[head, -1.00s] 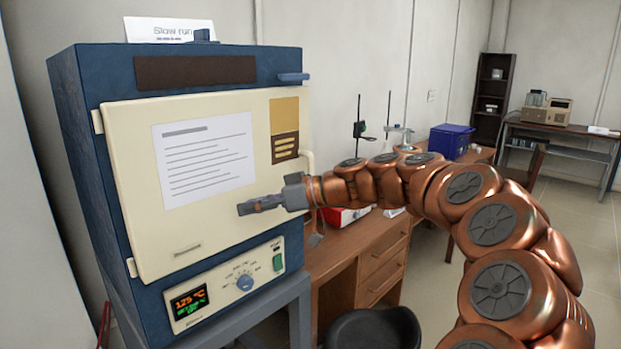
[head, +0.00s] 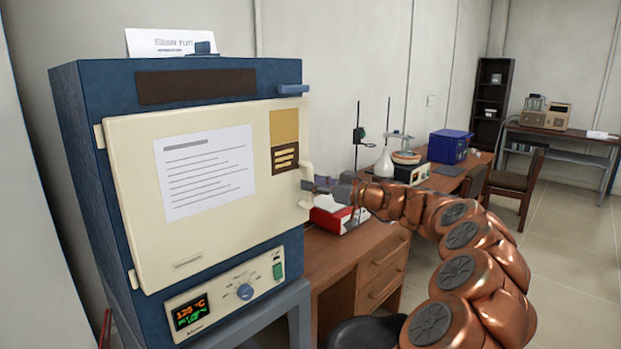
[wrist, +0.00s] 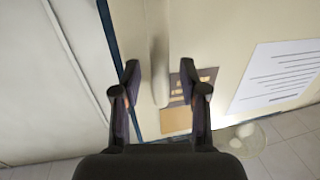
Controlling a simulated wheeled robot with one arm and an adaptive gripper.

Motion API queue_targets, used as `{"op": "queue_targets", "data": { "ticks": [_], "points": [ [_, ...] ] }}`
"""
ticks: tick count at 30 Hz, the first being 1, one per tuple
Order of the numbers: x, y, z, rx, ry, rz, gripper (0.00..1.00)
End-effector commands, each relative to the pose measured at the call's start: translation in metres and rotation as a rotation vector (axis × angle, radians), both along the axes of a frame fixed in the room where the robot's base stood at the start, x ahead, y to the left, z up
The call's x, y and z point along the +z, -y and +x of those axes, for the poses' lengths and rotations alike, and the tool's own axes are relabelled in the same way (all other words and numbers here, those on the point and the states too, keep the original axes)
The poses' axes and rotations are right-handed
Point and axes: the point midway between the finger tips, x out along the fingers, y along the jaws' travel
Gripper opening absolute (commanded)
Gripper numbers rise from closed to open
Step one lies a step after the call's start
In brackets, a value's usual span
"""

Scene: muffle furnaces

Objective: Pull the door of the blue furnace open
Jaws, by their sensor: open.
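The blue furnace (head: 85,170) stands at the left in the head view. Its cream door (head: 150,240) looks shut, with hinges on the left side. The upright cream handle (head: 306,172) is at the door's right edge, and it also shows in the wrist view (wrist: 159,65). My gripper (head: 312,185) is at the handle, reaching in from the right. In the wrist view my gripper (wrist: 166,82) has its two fingers apart, with the handle in the gap between them. I cannot tell whether either finger touches it.
A wooden desk (head: 350,255) with a red and white box (head: 340,218) is behind my arm, to the furnace's right. A dark stool (head: 365,333) stands low in front of the desk. A blue box (head: 448,146) is farther back. Open floor lies at the right.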

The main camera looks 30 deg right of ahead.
Motion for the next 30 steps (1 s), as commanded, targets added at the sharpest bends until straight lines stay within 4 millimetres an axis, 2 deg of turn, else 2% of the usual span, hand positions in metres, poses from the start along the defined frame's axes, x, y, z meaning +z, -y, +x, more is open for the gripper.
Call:
{"op": "queue_targets", "data": {
  "ticks": [5, 14, 26, 30],
  "points": [
    [0.0007, -0.0048, 0.0102, 0.000, 0.000, 0.000, 0.43],
    [0.0001, -0.0053, 0.0113, -0.001, 0.000, -0.001, 0.42],
    [0.0001, -0.0052, 0.0111, -0.001, 0.000, 0.000, 0.00],
    [0.0001, -0.0052, 0.0111, -0.001, 0.000, 0.000, 0.00]
  ]
}}
